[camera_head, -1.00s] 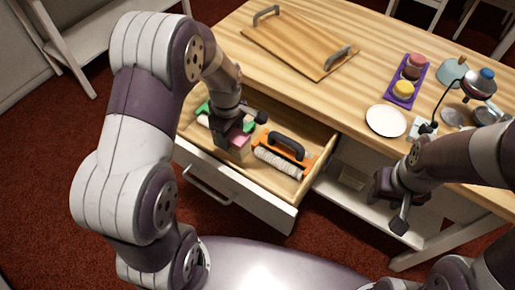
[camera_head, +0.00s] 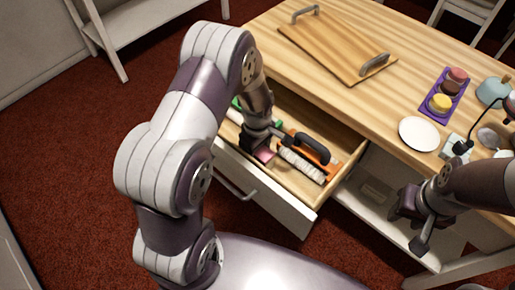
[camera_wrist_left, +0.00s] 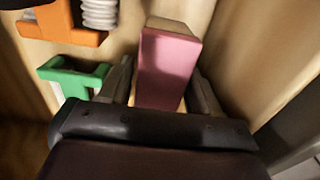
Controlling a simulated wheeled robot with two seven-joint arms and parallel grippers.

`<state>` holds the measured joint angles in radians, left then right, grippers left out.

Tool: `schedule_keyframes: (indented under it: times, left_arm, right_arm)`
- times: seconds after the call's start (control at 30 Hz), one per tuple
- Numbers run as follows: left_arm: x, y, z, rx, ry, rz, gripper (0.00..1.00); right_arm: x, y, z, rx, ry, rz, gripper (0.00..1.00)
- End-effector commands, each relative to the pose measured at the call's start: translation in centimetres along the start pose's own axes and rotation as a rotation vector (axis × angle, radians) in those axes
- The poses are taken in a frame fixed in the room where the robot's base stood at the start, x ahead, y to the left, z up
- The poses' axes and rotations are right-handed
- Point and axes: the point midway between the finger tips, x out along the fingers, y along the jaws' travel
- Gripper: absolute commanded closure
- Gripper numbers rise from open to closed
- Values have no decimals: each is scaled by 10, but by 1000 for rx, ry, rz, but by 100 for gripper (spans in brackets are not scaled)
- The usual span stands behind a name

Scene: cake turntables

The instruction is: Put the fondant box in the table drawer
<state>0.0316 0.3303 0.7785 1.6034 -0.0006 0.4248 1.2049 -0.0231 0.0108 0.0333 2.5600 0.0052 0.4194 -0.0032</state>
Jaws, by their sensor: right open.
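The fondant box, a pink block with a pale end, is inside the open table drawer (camera_head: 290,214). It shows in the left wrist view (camera_wrist_left: 166,68) between the two fingers, and partly in the head view (camera_head: 264,155). My left gripper (camera_head: 262,143) reaches down into the drawer around the box. It also shows in the left wrist view (camera_wrist_left: 163,92); whether both fingers press on the box cannot be told. My right gripper (camera_head: 418,225) is open and empty, beside the table's front edge at the right.
The drawer also holds an orange tool with a black handle (camera_head: 312,148), a white ribbed roller (camera_head: 301,165) and a green item (camera_wrist_left: 75,76). On the table (camera_head: 300,75) are a wooden tray (camera_head: 337,45), a white plate (camera_head: 418,134) and a purple tray of colored pots (camera_head: 430,109).

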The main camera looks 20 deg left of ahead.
Motion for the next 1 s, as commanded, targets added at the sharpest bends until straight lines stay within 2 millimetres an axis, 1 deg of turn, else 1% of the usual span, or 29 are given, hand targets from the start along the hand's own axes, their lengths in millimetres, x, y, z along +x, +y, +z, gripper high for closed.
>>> schedule_keyframes:
  times: [0.17, 0.27, 0.37, 0.4, 0.5, 0.6, 0.7, 0.77, 0.83, 0.87, 0.97, 1.0]
  left_arm:
    - [-1, 0, 0, 0, 0, 0, 37]
    - [-12, 1, 0, 0, 1, 3, 37]
    - [-36, 1, 0, 0, 2, 5, 37]
    - [-48, 2, -1, 0, 2, 6, 37]
    - [-75, 1, 0, 0, 2, 5, 37]
    - [-98, 1, 0, 0, 2, 4, 37]
    - [-114, 0, 0, 0, 1, 2, 37]
    - [-120, 0, 0, 5, 1, 2, 37]
    - [-129, -5, 4, 83, 3, 8, 37]
    - [-134, -11, 7, 157, 6, 13, 37]
    - [-153, -39, 23, 523, 27, 42, 37]
    - [-159, -52, 30, 680, 40, 53, 37]
  right_arm:
    - [-1, 0, 0, 0, 0, 0, 57]
    - [-4, 0, 0, 0, 0, 0, 57]
    - [-10, 0, -1, 0, 0, 0, 57]
    - [-13, 0, -2, 0, 0, 0, 57]
    - [-18, 0, -2, 0, 0, 0, 57]
    - [-22, 0, -3, 0, 0, 0, 57]
    - [-24, 0, -3, 0, 0, 0, 57]
    - [-24, 0, -3, 0, 0, 0, 57]
    - [-24, 0, -3, 0, 0, 0, 57]
    - [-24, 0, -3, 0, 0, 0, 57]
    - [-24, 0, -3, 0, 0, 0, 57]
    - [-24, 0, -3, 0, 0, 0, 57]
